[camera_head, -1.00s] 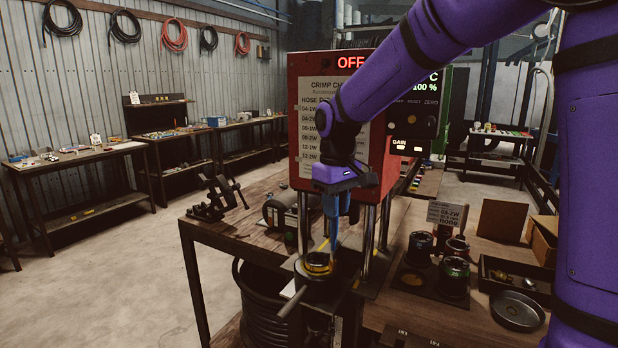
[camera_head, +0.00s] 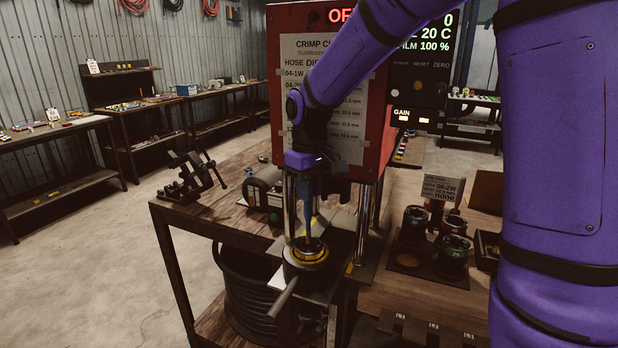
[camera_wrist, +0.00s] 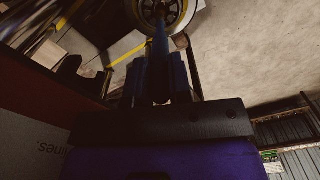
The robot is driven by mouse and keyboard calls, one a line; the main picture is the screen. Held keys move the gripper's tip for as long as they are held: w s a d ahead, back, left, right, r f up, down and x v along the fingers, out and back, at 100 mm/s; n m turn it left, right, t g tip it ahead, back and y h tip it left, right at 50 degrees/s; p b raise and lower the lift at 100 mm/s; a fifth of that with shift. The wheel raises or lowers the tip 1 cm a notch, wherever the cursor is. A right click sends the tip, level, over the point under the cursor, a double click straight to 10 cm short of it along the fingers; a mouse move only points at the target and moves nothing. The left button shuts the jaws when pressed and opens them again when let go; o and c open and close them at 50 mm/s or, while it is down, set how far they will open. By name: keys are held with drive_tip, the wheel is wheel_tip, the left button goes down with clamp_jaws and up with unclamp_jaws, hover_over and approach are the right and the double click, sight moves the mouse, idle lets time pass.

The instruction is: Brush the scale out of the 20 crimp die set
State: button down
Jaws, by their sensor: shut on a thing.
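The yellow-ringed die set (camera_head: 309,258) sits in the dark round holder at the base of the red crimper (camera_head: 335,110). In the wrist view its yellow ring and dark segmented inside (camera_wrist: 178,10) show at the top edge, partly cut off. My gripper (camera_head: 308,192) points down above the die set and is shut on a slim blue tool, which looks like the brush (camera_head: 309,225). In the wrist view the brush (camera_wrist: 160,45) runs from between the fingers to the die set's middle. Its tip is hidden, so I cannot tell how deep it reaches.
The crimper's posts (camera_head: 364,225) stand close behind my gripper. A handle (camera_head: 284,298) juts toward the front left. A black clamp (camera_head: 190,178) stands on the wooden bench at left. Dark cylindrical die sets (camera_head: 452,257) and a small sign (camera_head: 442,189) are at right.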

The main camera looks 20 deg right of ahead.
drive_tip(key=shift+f, duration=0.45)
drive_tip(key=shift+s+a, duration=0.1)
drive_tip(key=shift+s, duration=0.1)
drive_tip(key=shift+s+a, duration=0.1)
drive_tip(key=shift+s, duration=0.05)
drive_tip(key=shift+s+d, duration=0.1)
drive_tip(key=shift+d, duration=0.15)
idle(0.4)
drive_tip(key=shift+w+d, duration=0.3)
idle(1.0)
drive_tip(key=shift+w+a, duration=0.3)
drive_tip(key=shift+a, duration=0.05)
idle(1.0)
drive_tip(key=shift+s+a, duration=0.3)
idle(0.9)
drive_tip(key=shift+s+d, duration=0.2)
drive_tip(key=shift+s, duration=0.1)
idle(0.7)
